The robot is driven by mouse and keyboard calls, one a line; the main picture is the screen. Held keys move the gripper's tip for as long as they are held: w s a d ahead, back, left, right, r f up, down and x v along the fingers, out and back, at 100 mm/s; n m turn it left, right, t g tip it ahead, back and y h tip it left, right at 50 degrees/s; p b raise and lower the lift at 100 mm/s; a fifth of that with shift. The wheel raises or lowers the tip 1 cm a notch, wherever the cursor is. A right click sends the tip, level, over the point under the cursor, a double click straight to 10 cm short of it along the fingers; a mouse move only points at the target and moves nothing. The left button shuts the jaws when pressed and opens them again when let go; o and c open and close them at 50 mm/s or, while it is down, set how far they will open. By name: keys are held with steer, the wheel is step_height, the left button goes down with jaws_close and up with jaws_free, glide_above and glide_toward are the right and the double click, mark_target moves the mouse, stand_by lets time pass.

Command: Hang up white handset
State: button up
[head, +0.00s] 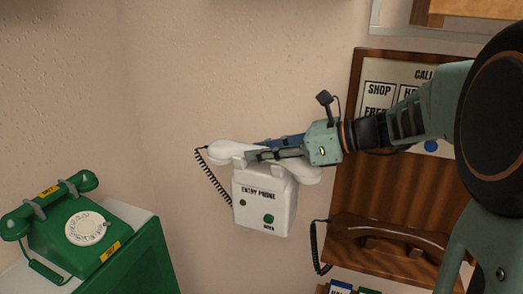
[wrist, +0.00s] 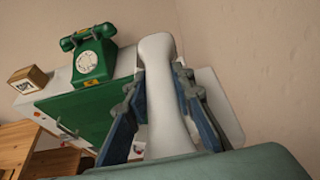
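The white handset (head: 232,151) lies across the top of the white entry phone (head: 263,205) on the wall, its right end (head: 308,173) lower than its left. A black coiled cord hangs from its left end. My gripper (head: 258,149) reaches in from the right, its fingers over the handset's middle. In the wrist view the handset (wrist: 164,95) runs between the two blue fingers, which appear to press on both sides. Part of the phone body (wrist: 215,105) shows behind the right finger. Whether the handset rests on the cradle is hidden by the fingers.
A green dial phone (head: 85,222) stands on a green-sided cabinet (head: 135,265) at the lower left. A brown handset (head: 385,228) is on a wooden wall panel (head: 360,190) at the right, under my arm. The wall left of the white phone is clear.

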steer(key=o, duration=0.5)
step_height(320, 180, up, 10)
steer(key=shift+r, duration=0.1)
steer(key=shift+s+a, duration=0.1)
stand_by(0.4)
